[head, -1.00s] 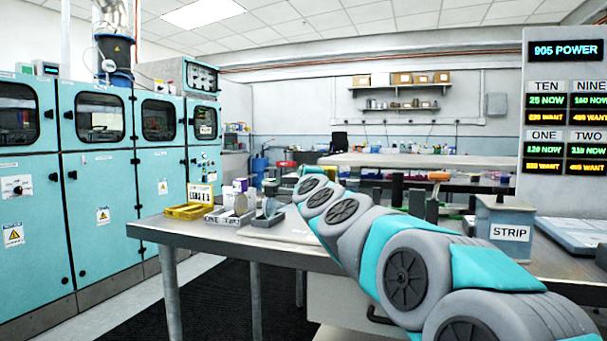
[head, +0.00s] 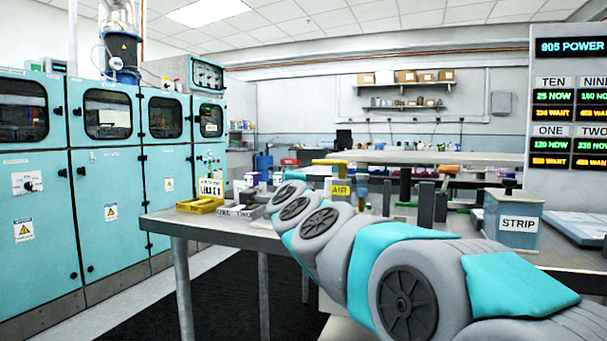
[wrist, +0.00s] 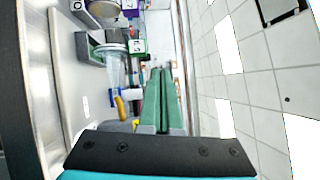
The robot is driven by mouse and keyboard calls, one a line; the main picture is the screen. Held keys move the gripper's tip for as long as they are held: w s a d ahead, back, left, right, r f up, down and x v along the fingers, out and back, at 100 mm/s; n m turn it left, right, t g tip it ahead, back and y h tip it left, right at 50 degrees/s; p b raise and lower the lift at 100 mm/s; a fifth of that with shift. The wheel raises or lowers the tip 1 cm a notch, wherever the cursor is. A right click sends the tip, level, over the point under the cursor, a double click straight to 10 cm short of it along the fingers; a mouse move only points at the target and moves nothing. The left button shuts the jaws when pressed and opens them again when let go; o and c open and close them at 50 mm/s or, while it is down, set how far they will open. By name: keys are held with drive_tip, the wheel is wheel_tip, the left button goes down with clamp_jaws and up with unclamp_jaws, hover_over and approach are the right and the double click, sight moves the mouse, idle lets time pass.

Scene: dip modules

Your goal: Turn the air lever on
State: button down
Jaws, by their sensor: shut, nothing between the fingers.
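The air lever shows in the head view as a yellow handle (head: 329,162) lying roughly sideways on top of a post, with a yellow AIR label (head: 340,190) below it. It stands on the bench just beyond my arm, which hides its lower part. My gripper (wrist: 161,72) shows in the wrist view as two long green fingers, shut together with nothing between them. In the head view my gripper is hidden behind my arm. A small yellow piece beside the fingers in the wrist view may be part of the lever; I cannot tell.
A second post with an orange handle (head: 447,169) stands right of the air lever. A STRIP tank (head: 514,219) is farther right. A yellow tray (head: 200,205) and small containers sit at the bench's left end. Teal cabinets (head: 110,205) line the left wall.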

drive_tip(key=shift+s+a+f, duration=0.15)
drive_tip(key=shift+s+a, duration=0.4)
drive_tip(key=shift+a, duration=0.2)
drive_tip(key=shift+s+a+f, duration=0.1)
drive_tip(key=shift+s+a, duration=0.45)
drive_tip(key=shift+a, duration=0.15)
drive_tip(key=s+d+f+n+g, duration=0.3)
drive_tip(key=s+f+n+g, duration=0.15)
drive_tip(key=s+f, duration=0.4)
drive_tip(key=s+d+f+n+g, duration=0.4)
drive_tip(key=s+f+n, duration=0.1)
drive_tip(key=f, duration=0.6)
drive_tip(key=s+d+f+n+g, duration=0.35)
drive_tip(key=s+f+n, duration=0.2)
drive_tip(key=f, duration=0.45)
drive_tip(key=s+d+f+g+h, duration=0.1)
drive_tip(key=s+d+f+g, duration=0.2)
drive_tip(key=s, duration=0.6)
drive_tip(key=s+d+f+n+g+h, duration=0.1)
drive_tip(key=s+d+f+g, duration=0.2)
drive_tip(key=s, duration=0.7)
drive_tip(key=s+d+f+n+g+h, duration=0.1)
drive_tip(key=s+d+f+g+h, duration=0.1)
drive_tip(key=s+d+f, duration=0.4)
drive_tip(key=s+d+g, duration=0.1)
drive_tip(key=s+d, duration=0.2)
drive_tip(key=d, duration=0.1)
drive_tip(key=shift+s+f, duration=0.2)
drive_tip(key=shift+f, duration=0.1)
